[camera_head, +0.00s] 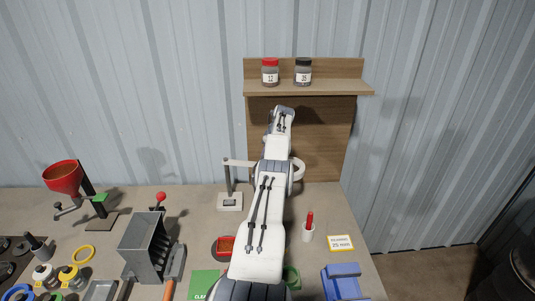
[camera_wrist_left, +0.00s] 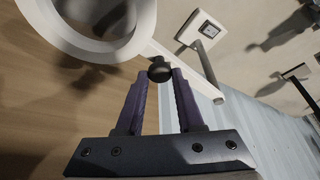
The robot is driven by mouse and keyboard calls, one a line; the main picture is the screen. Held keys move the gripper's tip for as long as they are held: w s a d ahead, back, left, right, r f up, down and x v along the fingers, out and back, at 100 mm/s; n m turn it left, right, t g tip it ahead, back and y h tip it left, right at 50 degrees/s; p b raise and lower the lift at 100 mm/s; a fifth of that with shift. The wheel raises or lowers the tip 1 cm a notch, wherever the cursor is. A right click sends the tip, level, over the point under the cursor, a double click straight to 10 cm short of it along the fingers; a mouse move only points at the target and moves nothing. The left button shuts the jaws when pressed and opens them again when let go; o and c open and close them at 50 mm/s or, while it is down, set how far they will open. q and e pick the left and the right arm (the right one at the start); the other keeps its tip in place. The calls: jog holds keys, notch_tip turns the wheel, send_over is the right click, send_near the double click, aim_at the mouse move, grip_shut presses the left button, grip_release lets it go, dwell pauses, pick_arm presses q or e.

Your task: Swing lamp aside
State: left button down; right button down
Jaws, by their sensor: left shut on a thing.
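The lamp is a white ring-shaped head (camera_head: 299,170) on a thin white arm (camera_head: 238,162), carried by a grey post on a white base (camera_head: 229,202). My arm passes in front of it and covers part of the ring. In the left wrist view the ring (camera_wrist_left: 140,40) is close at the upper left, and the lamp's base (camera_wrist_left: 201,30) is farther off. My left gripper (camera_wrist_left: 160,78) is shut on the black knob (camera_wrist_left: 160,69) at the ring's edge. My arm hides this grip in the head view. My right gripper is not in view.
A wooden shelf (camera_head: 310,87) with two labelled jars stands behind. A red-topped holder (camera_head: 308,230), a blue block (camera_head: 343,282) and a small sign (camera_head: 341,243) are at right. A grey slotted box (camera_head: 145,247) and a red funnel (camera_head: 63,178) are at left.

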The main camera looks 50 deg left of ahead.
pick_arm(q)
jog(key=shift+w+d+f, duration=0.1)
jog(key=shift+d+f, duration=0.1)
jog(key=c, duration=0.5)
grip_release()
jog(key=shift+c, duration=0.2)
jog(key=shift+a, duration=0.15)
jog(key=shift+r, duration=0.1)
